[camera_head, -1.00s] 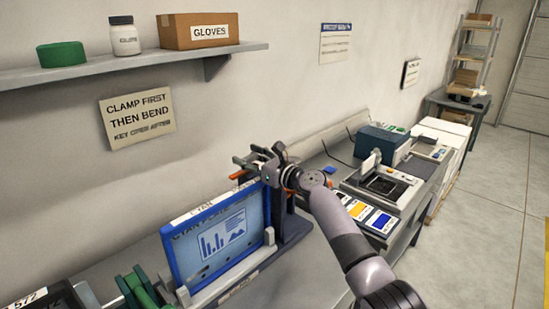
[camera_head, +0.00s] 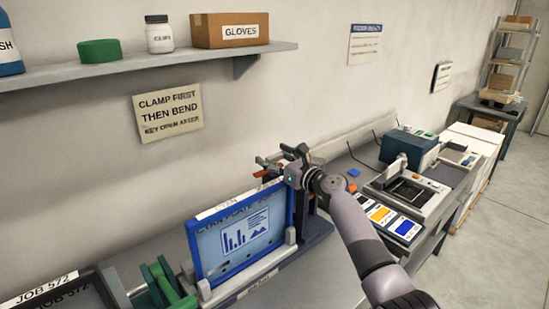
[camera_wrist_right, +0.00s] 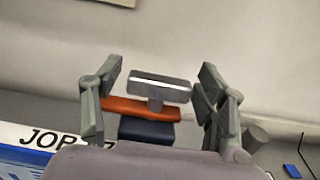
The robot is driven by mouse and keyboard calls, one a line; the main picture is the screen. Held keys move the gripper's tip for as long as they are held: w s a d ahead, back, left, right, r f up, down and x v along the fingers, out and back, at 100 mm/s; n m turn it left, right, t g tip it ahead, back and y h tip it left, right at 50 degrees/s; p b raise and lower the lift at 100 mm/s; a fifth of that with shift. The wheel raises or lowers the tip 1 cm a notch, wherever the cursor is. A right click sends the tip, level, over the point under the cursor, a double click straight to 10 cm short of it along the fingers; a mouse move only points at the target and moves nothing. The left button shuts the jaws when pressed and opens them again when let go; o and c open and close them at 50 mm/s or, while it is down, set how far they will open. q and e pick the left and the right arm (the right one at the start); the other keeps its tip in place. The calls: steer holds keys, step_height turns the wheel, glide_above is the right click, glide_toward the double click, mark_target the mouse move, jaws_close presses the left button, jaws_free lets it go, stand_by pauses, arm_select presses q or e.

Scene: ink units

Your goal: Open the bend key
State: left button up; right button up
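In the right wrist view, a grey T-shaped handle (camera_wrist_right: 160,89), which looks like the bend key, stands above a dark blue block (camera_wrist_right: 146,131) with an orange bar (camera_wrist_right: 140,109) beside it. My right gripper (camera_wrist_right: 160,75) is open, one finger on each side of the handle. No finger visibly touches it. In the head view, my right gripper (camera_head: 281,162) is at the top of the dark blue fixture (camera_head: 313,228), at the right end of the blue-framed plate (camera_head: 240,232). It partly hides the handle there. My left gripper is out of view.
A green clamp-like device (camera_head: 165,285) and a black JOB 572 tray (camera_head: 75,290) are at the left. Colour pads (camera_head: 393,222) and a press-like machine (camera_head: 408,190) stand to the right. The wall and a shelf (camera_head: 120,70) are behind.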

steer(key=shift+d, duration=0.1)
steer(key=shift+s+d, duration=0.3)
steer(key=shift+s, duration=0.05)
steer(key=v, duration=1.1)
